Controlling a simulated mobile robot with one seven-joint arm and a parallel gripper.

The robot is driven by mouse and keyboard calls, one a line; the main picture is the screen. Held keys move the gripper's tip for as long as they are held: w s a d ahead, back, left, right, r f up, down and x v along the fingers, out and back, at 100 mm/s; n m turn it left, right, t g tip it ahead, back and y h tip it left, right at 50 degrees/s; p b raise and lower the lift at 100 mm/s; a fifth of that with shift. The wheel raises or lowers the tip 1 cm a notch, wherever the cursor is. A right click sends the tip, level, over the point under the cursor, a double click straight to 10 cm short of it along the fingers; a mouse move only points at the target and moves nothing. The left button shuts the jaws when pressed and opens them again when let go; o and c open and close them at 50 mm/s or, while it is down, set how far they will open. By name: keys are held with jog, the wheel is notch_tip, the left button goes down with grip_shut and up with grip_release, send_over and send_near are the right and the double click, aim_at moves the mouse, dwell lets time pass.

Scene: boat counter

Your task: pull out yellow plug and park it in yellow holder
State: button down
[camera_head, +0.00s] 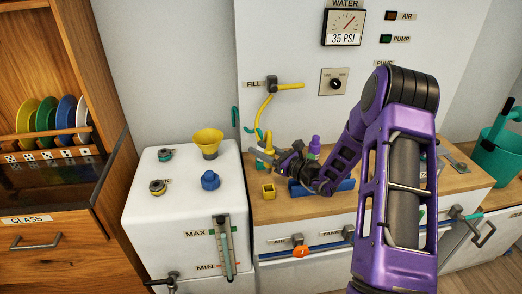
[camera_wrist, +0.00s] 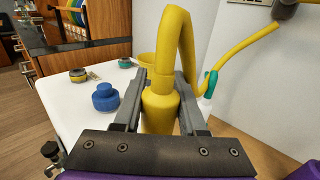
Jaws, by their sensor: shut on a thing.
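The yellow plug (camera_wrist: 160,112) stands between the two grey fingers of my gripper (camera_wrist: 160,122) in the wrist view. The fingers are shut on its body, and its yellow hose loops up from its top. In the head view the plug (camera_head: 268,148) is small, at the left end of the wooden counter, with my gripper (camera_head: 277,160) reaching it from the right. The plug's lower end is hidden, so I cannot tell whether it sits in a socket. The yellow holder (camera_head: 268,190), a small square open box, stands on the counter just in front, apart from the gripper.
A white cabinet (camera_head: 160,215) to the left carries a yellow funnel (camera_head: 208,140), a blue cap (camera_head: 210,180) and two small round caps. A purple plug (camera_head: 314,146) stands behind my wrist. The hose's other end meets the FILL spout (camera_head: 272,84) on the wall panel.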

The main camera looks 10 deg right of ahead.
jog(key=shift+f+b, duration=2.1)
jog(key=shift+f, duration=0.75)
jog(key=shift+f+b, duration=1.85)
jog(key=shift+f, duration=0.3)
jog(key=shift+c, duration=1.9)
grip_release()
jog(key=shift+r, duration=0.1)
jog(key=shift+d, duration=0.1)
jog(key=v, duration=1.7)
jog(key=shift+s+p, duration=0.2)
jog(key=shift+p, duration=0.25)
jog(key=shift+w, duration=0.1)
